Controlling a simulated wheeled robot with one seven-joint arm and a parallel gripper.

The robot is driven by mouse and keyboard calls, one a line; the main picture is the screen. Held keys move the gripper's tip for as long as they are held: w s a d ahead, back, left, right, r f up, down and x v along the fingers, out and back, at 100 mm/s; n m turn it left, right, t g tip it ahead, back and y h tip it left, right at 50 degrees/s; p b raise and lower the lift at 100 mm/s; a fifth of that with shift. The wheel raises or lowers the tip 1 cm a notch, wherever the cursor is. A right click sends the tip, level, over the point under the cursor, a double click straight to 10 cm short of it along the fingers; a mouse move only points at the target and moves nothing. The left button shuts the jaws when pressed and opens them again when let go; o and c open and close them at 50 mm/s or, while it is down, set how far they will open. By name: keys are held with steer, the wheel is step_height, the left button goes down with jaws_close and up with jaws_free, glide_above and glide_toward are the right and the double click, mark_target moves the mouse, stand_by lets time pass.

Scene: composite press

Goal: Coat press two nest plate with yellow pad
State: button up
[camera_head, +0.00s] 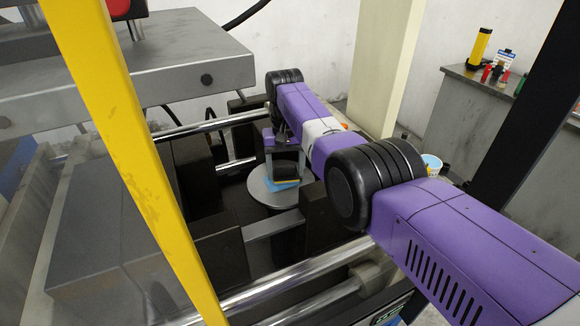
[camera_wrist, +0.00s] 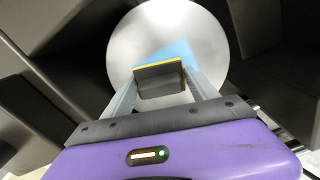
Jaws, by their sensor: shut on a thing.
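The nest plate (camera_head: 268,198) is a round, shiny metal disc low between dark blocks of the press. It fills the upper middle of the wrist view (camera_wrist: 140,30). My gripper (camera_head: 285,160) is over the plate and shut on the yellow pad (camera_wrist: 158,82), a dark block with a thin yellow edge. The pad sits between the two grey fingers in the wrist view. A light blue patch (camera_wrist: 182,52) shows on the plate right beside the pad, and also in the head view (camera_head: 282,187). I cannot tell whether the pad touches the plate.
A yellow post (camera_head: 135,150) crosses the left front. A grey upper platen (camera_head: 190,60) hangs at the upper left. Steel rods (camera_head: 300,280) run on both sides of the plate. A side bench (camera_head: 470,88) at the right holds small items. A white cup (camera_head: 432,162) stands behind my arm.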

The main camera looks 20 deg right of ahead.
mark_target(264, 186)
steer(key=shift+a+f, duration=0.15)
steer(key=shift+a, duration=0.75)
steer(key=shift+a+r+p, duration=0.2)
steer(key=shift+a+p, duration=0.5)
steer(key=shift+a, duration=1.7)
steer(key=shift+r, duration=0.15)
step_height(264, 186, up, 7)
steer(key=p, duration=0.6)
